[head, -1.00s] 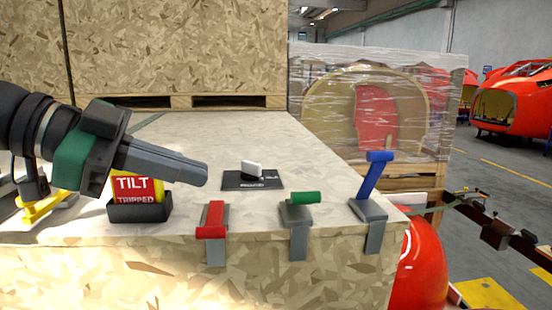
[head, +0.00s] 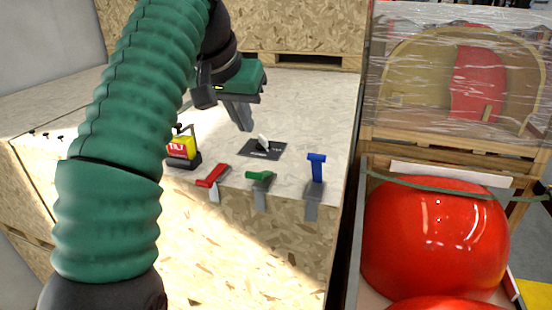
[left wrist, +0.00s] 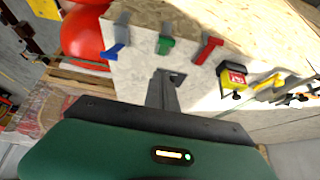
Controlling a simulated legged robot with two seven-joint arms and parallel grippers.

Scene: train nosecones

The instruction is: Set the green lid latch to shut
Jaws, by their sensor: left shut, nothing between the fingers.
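The green latch (head: 259,176) sits on the crate's front edge, between a red latch (head: 213,175) and a blue latch (head: 317,168). Its short green handle lies low across a grey bracket; the blue handle stands up and the red one lies low. Whether the green latch is fastened I cannot tell. My left gripper (head: 246,127) is shut and empty above the crate top, behind the latches and apart from them. In the left wrist view its fingers (left wrist: 166,82) point toward the crate, and the green latch (left wrist: 165,45) shows beyond them. My right gripper is out of view.
A yellow and red tilt indicator (head: 182,148) stands left of the latches. Glossy red nosecones (head: 435,240) lie to the right, before a wrapped crate (head: 400,85).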

